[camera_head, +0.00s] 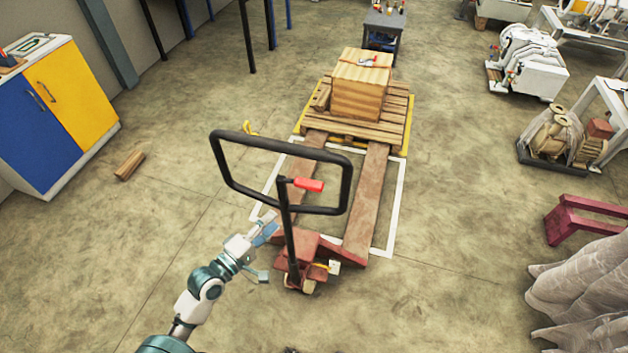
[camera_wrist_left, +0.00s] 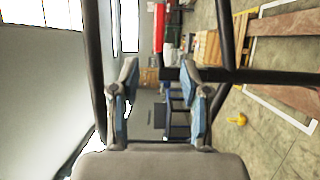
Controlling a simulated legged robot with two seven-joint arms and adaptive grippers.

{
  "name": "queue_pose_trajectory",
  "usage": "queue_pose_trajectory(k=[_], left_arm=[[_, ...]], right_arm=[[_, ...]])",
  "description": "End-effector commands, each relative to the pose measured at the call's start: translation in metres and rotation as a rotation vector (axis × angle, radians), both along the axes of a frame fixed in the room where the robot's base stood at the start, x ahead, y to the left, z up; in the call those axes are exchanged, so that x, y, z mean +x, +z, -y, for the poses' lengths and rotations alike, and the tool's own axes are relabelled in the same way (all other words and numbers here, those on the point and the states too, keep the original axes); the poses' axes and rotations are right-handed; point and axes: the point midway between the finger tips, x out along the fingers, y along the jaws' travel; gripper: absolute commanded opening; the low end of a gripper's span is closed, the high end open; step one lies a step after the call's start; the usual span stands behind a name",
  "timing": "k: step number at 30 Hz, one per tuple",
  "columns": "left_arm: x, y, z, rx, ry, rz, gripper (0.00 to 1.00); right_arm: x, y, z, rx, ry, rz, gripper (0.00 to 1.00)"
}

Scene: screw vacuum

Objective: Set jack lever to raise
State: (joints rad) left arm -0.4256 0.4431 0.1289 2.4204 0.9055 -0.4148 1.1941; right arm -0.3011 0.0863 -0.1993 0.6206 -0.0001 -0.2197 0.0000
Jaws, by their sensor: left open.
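The pallet jack (camera_head: 302,254) stands in the middle of the head view, its dark red forks running toward a wooden pallet. Its black loop handle (camera_head: 215,160) rises toward me, with a red-gripped jack lever (camera_head: 309,184) inside the loop. My left gripper (camera_head: 267,248) is open and empty, beside the handle post and below the loop. My right gripper is out of view.
A wooden crate (camera_head: 358,88) sits on the pallet (camera_head: 392,131) at the far fork end. A blue and yellow cabinet (camera_head: 75,95) stands left, with a small wood block (camera_head: 130,165) on the floor. Machines and a dark red stand (camera_head: 560,222) line the right side.

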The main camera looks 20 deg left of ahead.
Motion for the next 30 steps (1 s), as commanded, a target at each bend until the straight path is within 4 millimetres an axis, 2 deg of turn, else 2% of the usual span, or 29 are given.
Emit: queue_pose_trajectory(k=[5,12,18,24,30], left_arm=[[0.026,0.004,0.013,-0.002,0.001,0.005,0.46],[0.079,0.003,0.038,0.001,0.001,0.003,0.46],[0.12,0.001,0.056,0.003,0.002,0.001,0.46],[0.146,-0.001,0.067,0.003,0.002,0.0,0.46],[0.155,-0.001,0.071,0.004,0.002,0.0,0.46]], right_arm=[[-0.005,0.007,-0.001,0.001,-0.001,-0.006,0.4],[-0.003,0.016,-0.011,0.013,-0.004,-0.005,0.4],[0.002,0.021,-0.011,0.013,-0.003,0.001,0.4],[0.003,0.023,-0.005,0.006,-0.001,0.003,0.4],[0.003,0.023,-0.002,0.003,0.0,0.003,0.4]])
